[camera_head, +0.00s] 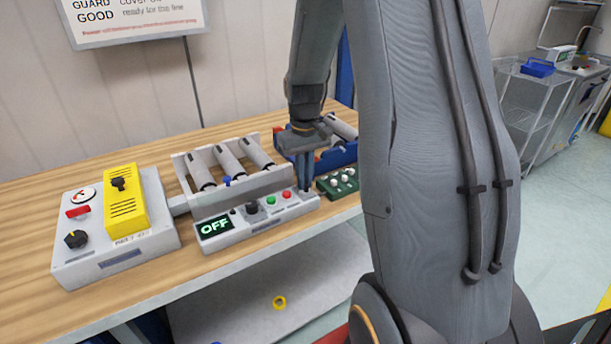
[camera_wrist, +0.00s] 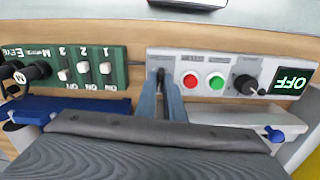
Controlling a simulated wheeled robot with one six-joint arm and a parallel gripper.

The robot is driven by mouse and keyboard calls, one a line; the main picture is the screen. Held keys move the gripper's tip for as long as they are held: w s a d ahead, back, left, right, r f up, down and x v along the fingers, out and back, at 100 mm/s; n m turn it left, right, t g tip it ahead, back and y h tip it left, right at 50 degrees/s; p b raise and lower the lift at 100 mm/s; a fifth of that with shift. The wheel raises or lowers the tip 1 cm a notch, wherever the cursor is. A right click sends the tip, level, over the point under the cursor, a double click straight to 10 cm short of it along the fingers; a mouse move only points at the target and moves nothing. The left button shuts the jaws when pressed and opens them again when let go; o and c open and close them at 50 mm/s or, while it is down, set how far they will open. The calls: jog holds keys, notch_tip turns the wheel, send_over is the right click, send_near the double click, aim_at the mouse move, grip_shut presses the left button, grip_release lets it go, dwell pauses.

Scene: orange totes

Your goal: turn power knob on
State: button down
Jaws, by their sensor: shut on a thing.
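A white control panel (camera_head: 240,236) lies along the table's front edge. Its lit display (camera_head: 214,227) reads OFF, and it appears upside down in the wrist view (camera_wrist: 293,83). Beside the display is a dark knob (camera_head: 252,206), also in the wrist view (camera_wrist: 243,84). A green button (camera_head: 270,200) and a red button (camera_head: 287,195) follow. My gripper (camera_head: 305,187) points down at the panel's right end, beyond the red button. In the wrist view its fingers (camera_wrist: 160,92) are closed around a small dark lever (camera_wrist: 158,74), mostly hidden between them. They are apart from the dark knob.
A green switch block (camera_head: 338,184) is close to my gripper's right. A grey box (camera_head: 70,268) with a yellow cover (camera_head: 125,205) and black knob (camera_head: 76,239) sits left.

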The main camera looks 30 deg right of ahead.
jog(key=m, duration=0.3)
jog(key=shift+r+m+p, duration=0.1)
jog(key=shift+m+p, duration=0.2)
jog(key=shift+p, duration=0.1)
jog(key=shift+m+p, duration=0.35)
jog(key=shift+m, duration=1.65)
jog(key=c, duration=1.9)
grip_release()
jog(key=shift+o, duration=0.2)
jog(key=shift+r+b, duration=0.95)
jog(key=shift+r, duration=2.9)
jog(key=shift+a, duration=0.1)
